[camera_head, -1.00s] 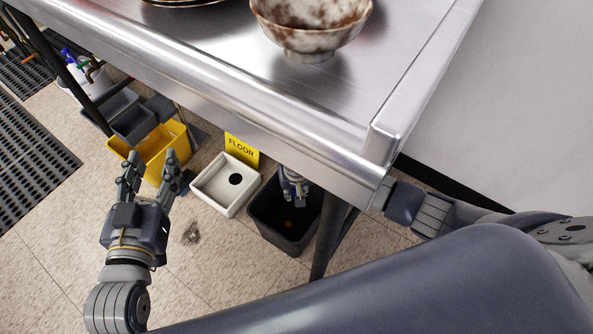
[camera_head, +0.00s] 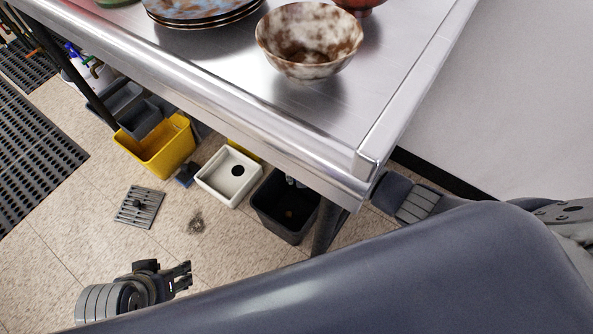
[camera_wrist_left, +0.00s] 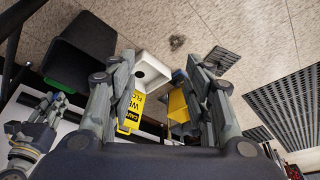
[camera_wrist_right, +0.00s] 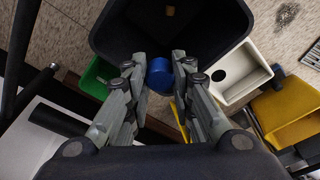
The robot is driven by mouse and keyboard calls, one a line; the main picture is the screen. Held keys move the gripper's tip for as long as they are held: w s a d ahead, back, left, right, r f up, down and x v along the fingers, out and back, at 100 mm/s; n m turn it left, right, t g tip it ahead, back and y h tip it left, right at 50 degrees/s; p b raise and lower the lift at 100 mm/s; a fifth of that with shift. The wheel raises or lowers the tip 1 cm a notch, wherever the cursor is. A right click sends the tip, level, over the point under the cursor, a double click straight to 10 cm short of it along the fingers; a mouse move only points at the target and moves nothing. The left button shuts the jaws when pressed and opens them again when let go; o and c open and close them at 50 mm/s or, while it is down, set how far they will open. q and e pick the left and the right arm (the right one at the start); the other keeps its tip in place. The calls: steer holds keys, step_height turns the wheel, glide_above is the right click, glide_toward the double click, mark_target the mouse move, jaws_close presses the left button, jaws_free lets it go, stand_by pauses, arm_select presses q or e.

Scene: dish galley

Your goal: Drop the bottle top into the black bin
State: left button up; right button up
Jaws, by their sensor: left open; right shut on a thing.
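The blue bottle top (camera_wrist_right: 159,80) sits between the fingertips of my right gripper (camera_wrist_right: 157,64) in the right wrist view. My right gripper is shut on it, at the mouth of the black bin (camera_wrist_right: 235,18). In the head view the black bin (camera_head: 268,212) stands on the floor under the counter edge. The counter hides most of my right gripper there. My left gripper (camera_head: 186,276) is open and empty, low above the floor.
A white box with a round hole (camera_head: 215,190) stands left of the bin, then a yellow bin (camera_head: 172,150) and grey tubs (camera_head: 138,122). A floor grate (camera_head: 139,206) lies on the tiles. The steel counter (camera_head: 220,70) overhangs, carrying bowls (camera_head: 308,38) and stacked plates (camera_head: 200,12).

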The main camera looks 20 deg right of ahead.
steer(key=shift+f+b, duration=0.75)
arm_select(q)
steer(key=w+d+r+t+h+b, duration=0.1)
steer(key=w+d+r+t, duration=0.1)
steer(key=w+r+t, duration=0.35)
steer(key=w+d+r+t+h+b, duration=0.1)
steer(key=w+d+r+t, duration=0.2)
steer(key=w, duration=0.5)
arm_select(e)
steer(key=shift+f, duration=0.7)
steer(key=shift+f+b, duration=0.7)
arm_select(q)
step_height(320, 180, up, 16)
steer(key=w+d+t+h+b, duration=0.1)
steer(key=d+t+h, duration=0.1)
steer(key=t, duration=0.7)
steer(key=shift+w+d+m+h+b, duration=0.2)
steer(key=shift+w+m+h+b, duration=0.2)
steer(key=shift+h, duration=0.3)
arm_select(e)
steer(key=shift+f, duration=0.75)
arm_select(q)
steer(key=shift+f, duration=0.1)
arm_select(e)
steer(key=o, duration=0.7)
